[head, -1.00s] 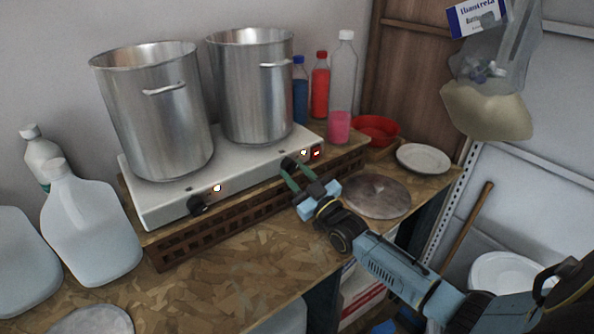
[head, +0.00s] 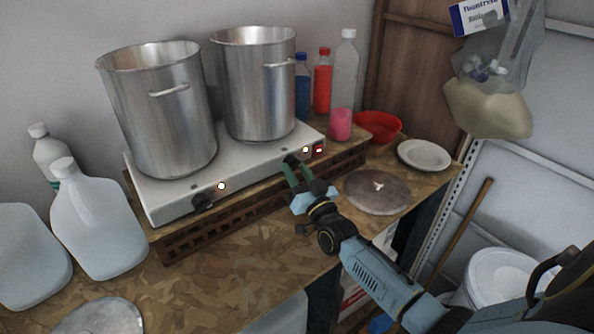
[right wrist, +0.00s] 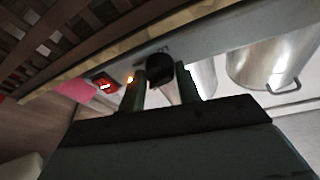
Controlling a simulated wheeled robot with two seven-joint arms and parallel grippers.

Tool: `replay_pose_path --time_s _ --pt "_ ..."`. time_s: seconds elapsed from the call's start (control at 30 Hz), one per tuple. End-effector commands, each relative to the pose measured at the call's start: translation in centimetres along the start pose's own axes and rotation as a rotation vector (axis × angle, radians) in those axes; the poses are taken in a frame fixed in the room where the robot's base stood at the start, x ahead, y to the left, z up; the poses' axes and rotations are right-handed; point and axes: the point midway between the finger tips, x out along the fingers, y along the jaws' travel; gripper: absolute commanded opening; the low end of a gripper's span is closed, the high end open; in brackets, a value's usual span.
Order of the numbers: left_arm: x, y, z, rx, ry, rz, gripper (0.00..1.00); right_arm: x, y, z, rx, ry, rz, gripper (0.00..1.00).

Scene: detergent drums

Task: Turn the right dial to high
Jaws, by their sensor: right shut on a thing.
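The right dial (head: 290,160) is a black knob on the front of the white double hotplate (head: 165,203), below the right pot. My right gripper (head: 293,172) has its green fingers at this dial. The right wrist view shows the dark dial (right wrist: 160,67) between the two fingertips, with the gripper (right wrist: 166,78) shut on it. Its pointer mark is hidden, so I cannot read its setting. The left dial (head: 203,201) is free. My left gripper is not in view.
Two tall steel pots (head: 160,120) (head: 254,90) stand on the hotplate. An orange light (head: 305,149) and a red switch (head: 319,150) sit right of the dial. A round lid (head: 377,193) lies right of my gripper. White jugs (head: 98,225) stand at the left.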

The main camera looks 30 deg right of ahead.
Motion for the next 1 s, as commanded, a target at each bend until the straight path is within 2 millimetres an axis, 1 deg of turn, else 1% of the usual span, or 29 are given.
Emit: replay_pose_path --time_s 0.3,0.33,0.5,0.8,0.87,1.0 --pt "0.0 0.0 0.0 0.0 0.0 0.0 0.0 0.0 0.0 0.0 0.0 -0.001 0.001 0.1" --pt "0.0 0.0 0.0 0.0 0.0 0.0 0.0 0.0 0.0 0.0 0.0 -0.001 0.001 0.34" --pt "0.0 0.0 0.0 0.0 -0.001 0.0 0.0 0.0 0.0 0.0 0.0 -0.001 0.001 0.55" --pt "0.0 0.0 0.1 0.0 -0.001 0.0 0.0 -0.2 0.0 0.1 0.0 -0.001 0.0 0.55" --pt "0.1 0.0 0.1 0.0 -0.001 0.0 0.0 -0.7 0.0 0.1 0.0 -0.002 0.0 0.55" --pt "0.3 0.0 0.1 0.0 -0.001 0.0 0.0 -2.6 0.0 0.1 0.0 -0.003 0.0 0.55"
